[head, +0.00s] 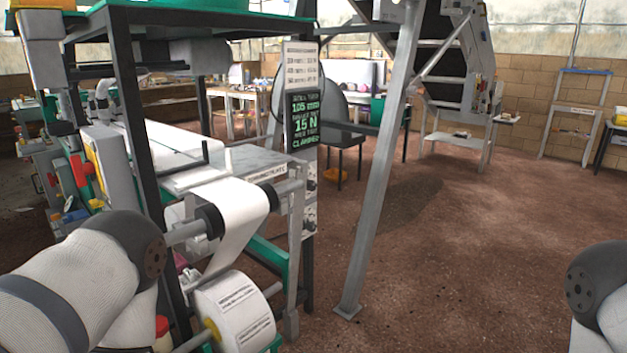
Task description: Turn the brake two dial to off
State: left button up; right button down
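A narrow light control panel (311,207) with small dark knobs stands on the right post of the paper machine, below a black display (305,120) with green text. The display reads about 105 mm and 15 N, with a last word like CLAMPED. The knobs are too small for me to read their labels or settings, so I cannot tell which one is brake two. My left arm covers the lower left and my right arm shows at the lower right edge. Neither gripper shows in the head view.
A white paper roll (235,315) with printed labels sits low on the machine, with a paper web (238,215) above it. A slanted grey post (380,165) stands right of the panel. The brown floor right of the post is clear.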

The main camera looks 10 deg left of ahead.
aim_at(311, 185)
jog(key=i+l+u, duration=0.1)
jog(key=i+l, duration=0.15)
jog(key=i+l+u, duration=0.15)
jog(key=l, duration=0.3)
jog(key=i+l+u, duration=0.1)
jog(key=i+l, duration=0.25)
jog(key=i+l+u, duration=0.1)
jog(key=l, duration=0.3)
jog(key=i, duration=0.1)
